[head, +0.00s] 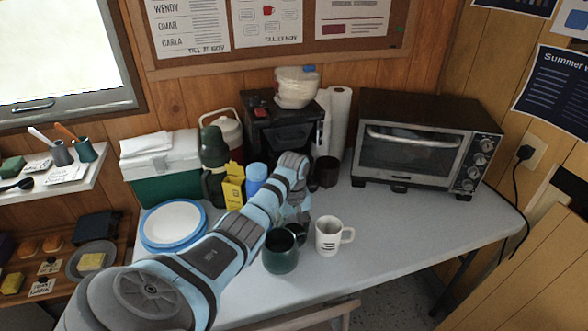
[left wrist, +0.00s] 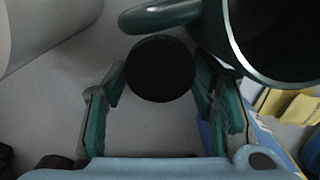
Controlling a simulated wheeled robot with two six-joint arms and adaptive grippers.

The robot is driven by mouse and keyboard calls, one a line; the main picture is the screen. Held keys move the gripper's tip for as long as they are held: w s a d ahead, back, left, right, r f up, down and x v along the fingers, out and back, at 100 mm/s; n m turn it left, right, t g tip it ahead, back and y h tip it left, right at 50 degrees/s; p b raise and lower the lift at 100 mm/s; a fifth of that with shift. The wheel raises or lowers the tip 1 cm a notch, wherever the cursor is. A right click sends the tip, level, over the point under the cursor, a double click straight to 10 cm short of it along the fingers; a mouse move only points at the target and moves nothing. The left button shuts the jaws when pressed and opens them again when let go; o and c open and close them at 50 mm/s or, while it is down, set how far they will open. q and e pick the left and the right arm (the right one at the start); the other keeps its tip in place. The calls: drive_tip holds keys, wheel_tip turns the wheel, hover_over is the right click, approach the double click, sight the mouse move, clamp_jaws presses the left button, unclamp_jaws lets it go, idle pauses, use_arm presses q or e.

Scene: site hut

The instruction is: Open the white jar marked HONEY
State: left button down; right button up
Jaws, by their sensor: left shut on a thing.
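My left gripper (head: 300,214) reaches down to the table behind the two mugs, partly hidden by my own arm in the head view. In the left wrist view its fingers (left wrist: 160,85) stand on either side of a round black top (left wrist: 160,68), which looks like a lid seen from above, and are shut on it. What is under this top is hidden, so no white jar body and no HONEY label can be read. My right gripper is in neither view.
A dark green mug (head: 280,252) and a white mug (head: 329,236) stand close to the gripper. A yellow box (head: 233,186), a blue can (head: 257,174) and a coffee machine (head: 280,133) are behind. A toaster oven (head: 410,150) stands right. The table's (head: 430,220) right front is clear.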

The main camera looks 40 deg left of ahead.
sight(293, 231)
use_arm(q)
drive_tip(key=c, duration=1)
unclamp_jaws()
drive_tip(key=shift+o, duration=0.2)
wheel_tip(293, 231, up, 12)
drive_tip(key=p, duration=0.3)
drive_tip(key=shift+p, duration=0.3)
drive_tip(key=shift+r, duration=0.1)
